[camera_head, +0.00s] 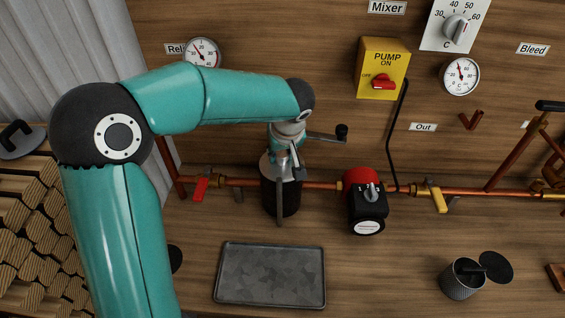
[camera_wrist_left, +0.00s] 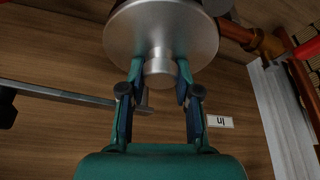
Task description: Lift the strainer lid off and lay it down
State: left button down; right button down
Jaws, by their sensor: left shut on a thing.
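The strainer (camera_head: 282,197) is a dark upright cylinder on the copper pipe, below my left gripper (camera_head: 288,145) in the head view. Its silvery round lid (camera_wrist_left: 160,28) fills the top of the left wrist view, with a short knob (camera_wrist_left: 160,70) in its middle. My left gripper's two fingers are shut on this knob, one on each side. My forearm and gripper partly hide the lid in the head view, so I cannot tell whether it is seated or raised. My right gripper is in neither view.
A dark metal tray (camera_head: 270,245) lies empty in front of the strainer. A red and black pump (camera_head: 367,208) stands to its right. A lever with a black knob (camera_head: 341,132) juts out beside my gripper. A grey mesh cup (camera_head: 461,284) stands at the lower right.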

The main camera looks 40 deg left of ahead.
pick_arm(q)
jog(key=shift+r+p, duration=0.5)
jog(key=shift+r, duration=0.4)
jog(key=shift+r, duration=0.1)
jog(key=shift+r+p, duration=1.5)
jog(key=shift+r, duration=0.95)
jog(key=shift+f, duration=0.1)
